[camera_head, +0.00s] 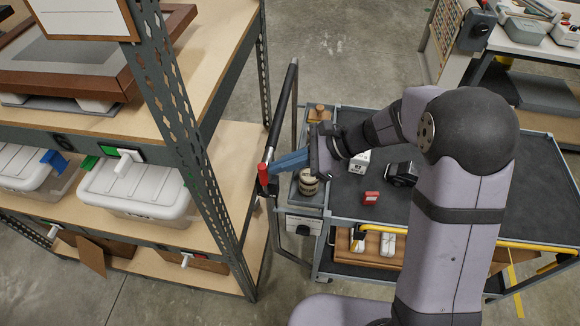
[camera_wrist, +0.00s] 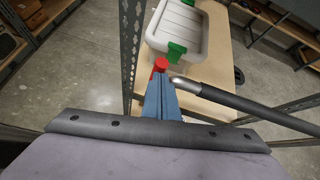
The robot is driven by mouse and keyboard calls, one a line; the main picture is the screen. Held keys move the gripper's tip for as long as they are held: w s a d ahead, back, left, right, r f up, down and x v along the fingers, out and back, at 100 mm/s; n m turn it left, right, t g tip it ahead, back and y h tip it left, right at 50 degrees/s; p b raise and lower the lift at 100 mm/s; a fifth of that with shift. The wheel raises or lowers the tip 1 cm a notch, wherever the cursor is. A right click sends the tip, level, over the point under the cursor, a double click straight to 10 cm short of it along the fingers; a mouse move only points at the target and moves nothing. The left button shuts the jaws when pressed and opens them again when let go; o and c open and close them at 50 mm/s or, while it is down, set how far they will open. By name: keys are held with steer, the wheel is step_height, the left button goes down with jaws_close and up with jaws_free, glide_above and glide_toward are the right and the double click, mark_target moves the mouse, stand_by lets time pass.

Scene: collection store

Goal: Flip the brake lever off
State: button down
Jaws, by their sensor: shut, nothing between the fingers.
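The brake lever is a small red upright grip (camera_head: 263,172) by the dark push bar at the left end of the cart (camera_head: 430,215). The red grip also shows in the wrist view (camera_wrist: 160,65), just beyond the fingertips. My gripper (camera_head: 275,165) has blue fingers, pressed together and empty, pointing left at the red grip. In the wrist view the gripper (camera_wrist: 160,80) overlaps the lower part of the red grip. I cannot tell whether they touch. The lever's pivot is mostly hidden by the fingers in the wrist view.
The push bar (camera_head: 283,105) rises close beside the fingers; it also crosses the wrist view (camera_wrist: 250,108). A shelf rack with white lidded bins (camera_head: 135,190) stands close on the left. The cart carries a red item (camera_head: 371,198), a jar (camera_head: 308,182) and a black camera-like item (camera_head: 401,173).

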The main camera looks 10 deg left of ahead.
steer(key=shift+a+r, duration=0.6)
steer(key=shift+a, duration=0.05)
steer(key=shift+w, duration=0.1)
steer(key=w+d+r+b, duration=0.1)
steer(key=d+r, duration=0.6)
steer(key=r, duration=0.1)
steer(key=shift+w+r+b, duration=0.2)
steer(key=shift+r+b, duration=0.15)
steer(key=shift+r, duration=0.05)
stand_by(0.3)
steer(key=shift+d, duration=0.1)
stand_by(0.3)
